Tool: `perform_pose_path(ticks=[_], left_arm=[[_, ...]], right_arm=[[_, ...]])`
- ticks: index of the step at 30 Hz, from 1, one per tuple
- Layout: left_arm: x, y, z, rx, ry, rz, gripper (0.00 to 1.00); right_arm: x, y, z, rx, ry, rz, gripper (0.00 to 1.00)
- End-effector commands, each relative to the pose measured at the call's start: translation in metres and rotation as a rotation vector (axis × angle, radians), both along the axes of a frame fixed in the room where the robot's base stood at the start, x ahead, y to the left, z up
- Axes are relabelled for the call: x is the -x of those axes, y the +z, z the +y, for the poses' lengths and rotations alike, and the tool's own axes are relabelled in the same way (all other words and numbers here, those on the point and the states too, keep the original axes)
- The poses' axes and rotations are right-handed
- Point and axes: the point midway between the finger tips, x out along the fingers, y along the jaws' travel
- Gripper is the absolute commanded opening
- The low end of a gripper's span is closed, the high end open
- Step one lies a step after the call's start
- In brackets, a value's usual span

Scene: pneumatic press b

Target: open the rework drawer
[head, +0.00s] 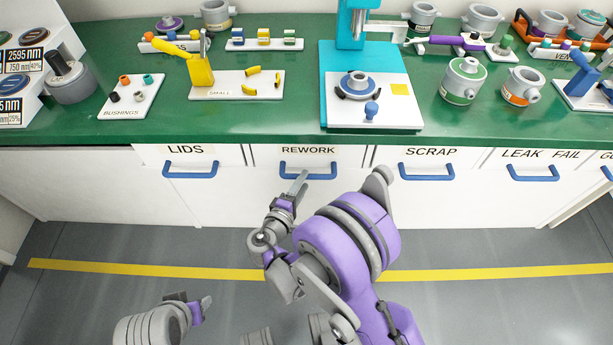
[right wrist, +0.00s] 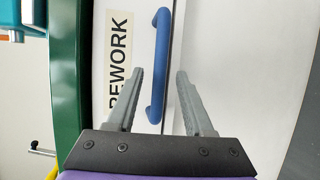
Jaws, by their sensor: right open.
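The rework drawer (head: 266,157) is in the white front below the green counter. Its front looks flush with its neighbours. It has a REWORK label (head: 308,150) and a blue bar handle (head: 308,177). My right gripper (head: 299,184) is just in front of the handle in the head view. In the right wrist view it is open (right wrist: 160,78), with the blue handle (right wrist: 158,60) showing between its two fingers. I cannot tell whether either finger touches the handle. My left gripper (head: 193,304) is low at the left, away from the drawers, and its jaws cannot be made out.
The LIDS drawer (head: 190,169) is on the left, and the SCRAP drawer (head: 428,173) and LEAK FAIL drawer (head: 533,173) are on the right. A teal press (head: 330,70) stands on the green counter (head: 300,50) above. The grey floor (head: 120,245) in front is clear.

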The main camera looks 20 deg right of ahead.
Motion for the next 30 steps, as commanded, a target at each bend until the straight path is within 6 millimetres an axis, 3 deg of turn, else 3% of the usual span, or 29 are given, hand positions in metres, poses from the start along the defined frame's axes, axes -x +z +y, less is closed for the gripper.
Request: perform_pose_path(ticks=[6,17,18,26,30], left_arm=[[0.000,-0.004,0.000,0.000,0.000,0.001,0.50],[-0.001,-0.004,0.000,0.000,0.000,0.001,0.50],[-0.001,-0.004,0.000,0.000,0.000,0.001,0.50],[-0.001,-0.004,0.000,0.000,0.000,0.001,0.50],[0.000,-0.004,0.000,0.000,0.000,0.001,0.50]], right_arm=[[-0.021,-0.006,-0.018,0.000,-0.001,0.000,0.52],[-0.027,-0.006,-0.022,-0.001,0.000,0.001,0.52],[-0.027,-0.006,-0.022,-0.001,0.000,0.001,0.50],[-0.027,-0.006,-0.022,-0.001,0.000,0.001,0.04],[-0.027,-0.006,-0.022,-0.001,0.000,0.001,0.00]])
